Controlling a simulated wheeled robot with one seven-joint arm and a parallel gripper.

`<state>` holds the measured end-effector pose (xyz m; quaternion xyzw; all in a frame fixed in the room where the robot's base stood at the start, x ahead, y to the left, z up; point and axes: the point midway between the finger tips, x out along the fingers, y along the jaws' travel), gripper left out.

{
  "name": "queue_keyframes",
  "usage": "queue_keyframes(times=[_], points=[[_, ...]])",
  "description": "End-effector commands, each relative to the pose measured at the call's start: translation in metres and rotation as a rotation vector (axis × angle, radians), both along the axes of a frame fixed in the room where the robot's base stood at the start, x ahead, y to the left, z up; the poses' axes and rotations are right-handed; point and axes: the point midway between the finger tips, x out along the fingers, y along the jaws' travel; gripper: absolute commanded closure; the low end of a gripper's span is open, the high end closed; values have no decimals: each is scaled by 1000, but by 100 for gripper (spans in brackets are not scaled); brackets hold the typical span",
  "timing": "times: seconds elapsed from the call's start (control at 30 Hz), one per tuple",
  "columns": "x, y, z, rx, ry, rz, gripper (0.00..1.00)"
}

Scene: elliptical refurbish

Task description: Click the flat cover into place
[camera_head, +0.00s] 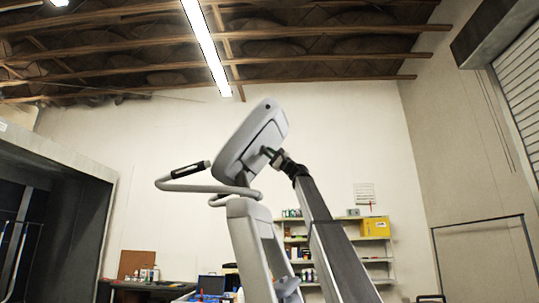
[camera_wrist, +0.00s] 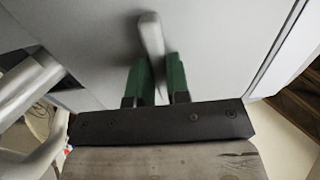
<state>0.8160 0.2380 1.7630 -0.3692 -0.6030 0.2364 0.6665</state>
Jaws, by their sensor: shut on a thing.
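My gripper (camera_wrist: 158,60) has two green fingers closed on a narrow, pale grey piece (camera_wrist: 150,32), which looks like the flat cover seen edge-on. Its rounded end sticks out past the fingertips, in front of a broad grey surface (camera_wrist: 75,30) of the machine. I cannot tell whether the piece touches that surface. In the head view, my gripper (camera_head: 270,154) is at the right side of the tilted grey console (camera_head: 250,137) of the elliptical machine. The held piece is too small to make out there.
A curved handlebar (camera_head: 200,188) with a dark grip reaches left from the console; grey tubes (camera_wrist: 35,90) show at the left in the wrist view. The upright mast (camera_head: 247,235) stands below the console. Shelves (camera_head: 375,250) and a workbench (camera_head: 145,290) are farther back.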

Motion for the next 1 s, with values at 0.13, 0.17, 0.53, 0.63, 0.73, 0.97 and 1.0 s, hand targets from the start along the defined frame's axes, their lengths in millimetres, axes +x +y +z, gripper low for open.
queue_keyframes(times=[0.13, 0.17, 0.53, 0.63, 0.73, 0.97, 1.0], points=[[0, 1, 1, 0, 0, 0, 100], [0, 2, 2, 0, 0, 0, 100], [1, 4, 4, 0, 0, 0, 100], [1, 5, 5, 0, 0, 0, 100], [1, 6, 5, 0, 0, 0, 100], [2, 7, 6, 1, 0, 0, 100], [2, 7, 6, 1, 0, -1, 100]])
